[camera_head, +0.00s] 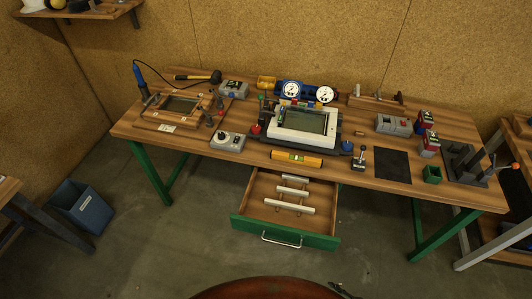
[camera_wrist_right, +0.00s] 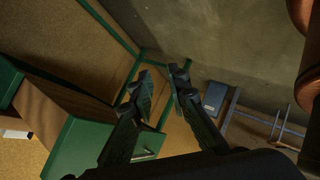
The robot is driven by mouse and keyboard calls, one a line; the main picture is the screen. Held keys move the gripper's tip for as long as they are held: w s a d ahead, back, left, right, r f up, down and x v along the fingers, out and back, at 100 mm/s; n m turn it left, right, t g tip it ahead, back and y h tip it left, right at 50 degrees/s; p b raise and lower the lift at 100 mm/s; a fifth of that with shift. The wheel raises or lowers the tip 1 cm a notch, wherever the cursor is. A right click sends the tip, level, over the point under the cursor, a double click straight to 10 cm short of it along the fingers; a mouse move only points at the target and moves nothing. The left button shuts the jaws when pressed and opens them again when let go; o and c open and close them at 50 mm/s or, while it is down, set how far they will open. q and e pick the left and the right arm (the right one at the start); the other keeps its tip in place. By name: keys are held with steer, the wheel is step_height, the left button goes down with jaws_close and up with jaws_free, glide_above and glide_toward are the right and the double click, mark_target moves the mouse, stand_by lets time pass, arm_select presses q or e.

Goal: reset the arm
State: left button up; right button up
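My right gripper (camera_wrist_right: 164,78) shows in the right wrist view, with its two dark fingers apart and nothing between them. In the head view only a small dark bit of it (camera_head: 341,289) seems to show at the bottom edge. It is well in front of the open drawer, touching nothing that I can see. My left gripper is out of view. The framed glass panel (camera_head: 305,120) sits at the middle of the workbench (camera_head: 190,142), in a pale frame on a dark base.
A green-fronted drawer (camera_head: 285,232) stands open below the bench, holding several pale bars; it also shows in the wrist view (camera_wrist_right: 85,148). A blue bin (camera_head: 82,206) stands on the floor at left. A yellow level (camera_head: 297,159) lies at the bench's front. Floor before the drawer looks clear.

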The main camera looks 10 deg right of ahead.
steer(key=s+d+f+m+g+h, duration=0.2)
steer(key=s+d+f+m, duration=0.15)
steer(key=f, duration=0.45)
steer(key=s+d+f+m+g+h, duration=0.2)
steer(key=s+d+f+m+h, duration=0.15)
steer(key=f, duration=0.45)
steer(key=s+a+f+m+g, duration=0.2)
steer(key=s+f+m, duration=0.1)
steer(key=s, duration=0.5)
steer(key=s+a+f+m+g, duration=0.2)
steer(key=s+a+f+g, duration=0.1)
steer(key=s+f, duration=0.3)
steer(key=shift+s+a+f+m, duration=0.25)
steer(key=shift+s+a+m, duration=0.15)
steer(key=shift+s, duration=0.7)
